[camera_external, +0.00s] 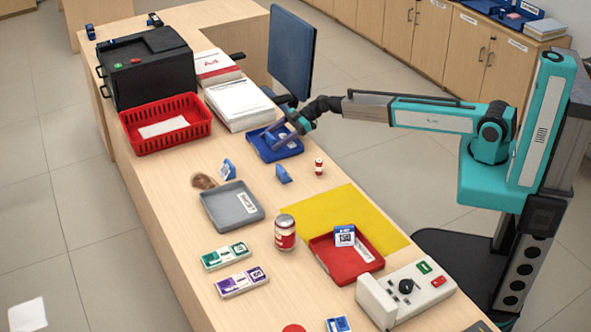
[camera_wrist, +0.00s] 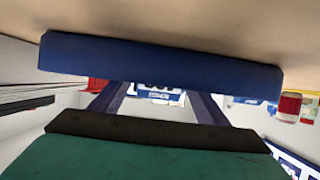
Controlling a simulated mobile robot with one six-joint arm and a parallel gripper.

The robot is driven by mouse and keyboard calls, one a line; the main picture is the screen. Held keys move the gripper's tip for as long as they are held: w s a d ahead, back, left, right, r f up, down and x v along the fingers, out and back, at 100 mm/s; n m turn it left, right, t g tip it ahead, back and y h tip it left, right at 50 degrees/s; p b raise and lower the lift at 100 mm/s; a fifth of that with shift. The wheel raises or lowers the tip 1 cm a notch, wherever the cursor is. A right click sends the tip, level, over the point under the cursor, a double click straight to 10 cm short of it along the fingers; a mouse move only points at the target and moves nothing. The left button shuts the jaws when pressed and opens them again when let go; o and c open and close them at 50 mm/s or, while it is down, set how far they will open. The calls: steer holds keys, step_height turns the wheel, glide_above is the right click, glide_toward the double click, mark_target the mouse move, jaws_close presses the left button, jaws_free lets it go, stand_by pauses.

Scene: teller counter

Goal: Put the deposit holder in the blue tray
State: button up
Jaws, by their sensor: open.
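The blue tray (camera_external: 265,153) lies on the counter near the chair, and its near wall (camera_wrist: 160,65) spans the top of the wrist view. My gripper (camera_external: 285,136) is open over this tray, with its two dark blue fingers (camera_wrist: 155,103) apart. A blue-and-white piece with dark marks (camera_wrist: 158,91) shows between the fingers, past the wall, apparently inside the tray; it could be the deposit holder, but it is partly hidden. Similar small blue holders stand on the counter, one left (camera_external: 228,170) and one right (camera_external: 283,174). Their labels are too small to read.
A red basket (camera_external: 165,140) and a white paper stack (camera_external: 240,103) are left of the blue tray. A small red-and-white bottle (camera_external: 319,167) stands to its right. A grey tray (camera_external: 218,217), a jar (camera_external: 285,232) and a red tray with a blue holder (camera_external: 344,236) lie nearer.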

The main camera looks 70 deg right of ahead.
steer(key=shift+r, duration=0.15)
steer(key=b+v, duration=0.2)
steer(key=v, duration=1)
stand_by(0.6)
